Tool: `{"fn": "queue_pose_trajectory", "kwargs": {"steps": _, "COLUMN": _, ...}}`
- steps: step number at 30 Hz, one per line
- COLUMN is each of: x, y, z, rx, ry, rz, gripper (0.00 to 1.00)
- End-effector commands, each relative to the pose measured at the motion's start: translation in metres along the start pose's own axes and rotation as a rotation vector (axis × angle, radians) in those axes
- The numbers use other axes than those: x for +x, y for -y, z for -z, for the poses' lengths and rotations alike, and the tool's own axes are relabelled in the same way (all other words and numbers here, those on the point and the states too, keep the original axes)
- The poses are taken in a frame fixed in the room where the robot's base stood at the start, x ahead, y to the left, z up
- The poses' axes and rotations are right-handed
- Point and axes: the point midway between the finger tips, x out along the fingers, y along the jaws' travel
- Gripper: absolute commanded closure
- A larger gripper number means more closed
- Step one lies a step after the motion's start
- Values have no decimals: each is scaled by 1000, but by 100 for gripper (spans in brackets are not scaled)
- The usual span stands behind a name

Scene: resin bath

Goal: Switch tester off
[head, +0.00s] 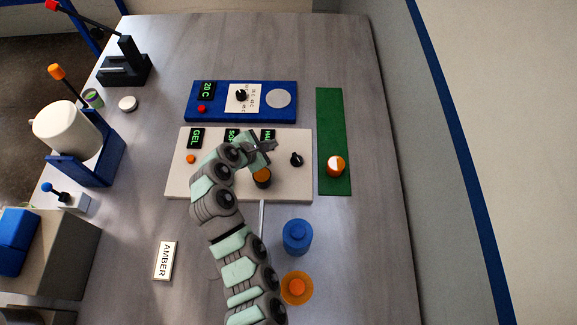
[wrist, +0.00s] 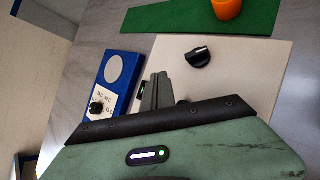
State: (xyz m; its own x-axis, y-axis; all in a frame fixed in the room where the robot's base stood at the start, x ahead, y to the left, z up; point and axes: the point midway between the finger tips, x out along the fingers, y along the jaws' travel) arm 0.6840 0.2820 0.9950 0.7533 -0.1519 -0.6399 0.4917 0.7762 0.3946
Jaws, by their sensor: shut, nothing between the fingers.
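A cream panel (head: 230,188), probably the tester, lies mid-table with dark displays in green letters, one reading GEL (head: 195,138); the others are partly covered by my arm. It has a small orange button (head: 191,159) at its left and a black knob (head: 296,159) at its right. The knob also shows in the wrist view (wrist: 199,58), its white mark hard to read in the head view. My gripper (head: 268,146) is shut and empty over the panel's upper middle, left of the knob and apart from it. Its closed fingers show in the wrist view (wrist: 157,92).
A blue unit (head: 221,115) reading 20 C lies behind. A green mat (head: 333,120) with an orange-and-white cup (head: 336,166) lies right. A blue jar (head: 297,237) and orange piece (head: 296,288) stand in front.

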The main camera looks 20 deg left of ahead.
Motion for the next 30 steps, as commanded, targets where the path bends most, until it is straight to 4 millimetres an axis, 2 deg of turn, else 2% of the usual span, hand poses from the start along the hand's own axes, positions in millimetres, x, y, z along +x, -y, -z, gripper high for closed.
{"fn": "queue_pose_trajectory", "kwargs": {"steps": 1, "x": -4, "y": 5, "z": 6, "rx": -48, "ry": 14, "rz": 48, "gripper": 100}}
{"fn": "queue_pose_trajectory", "kwargs": {"steps": 7, "x": -32, "y": 30, "z": 10, "rx": -190, "ry": 36, "rz": 236, "gripper": 100}}
{"fn": "queue_pose_trajectory", "kwargs": {"steps": 13, "x": -47, "y": 41, "z": 11, "rx": -245, "ry": 36, "rz": 318, "gripper": 100}}
{"fn": "queue_pose_trajectory", "kwargs": {"steps": 25, "x": -47, "y": 43, "z": 10, "rx": -250, "ry": 36, "rz": 328, "gripper": 100}}
{"fn": "queue_pose_trajectory", "kwargs": {"steps": 30, "x": -30, "y": 50, "z": 8, "rx": -249, "ry": 35, "rz": 334, "gripper": 100}}
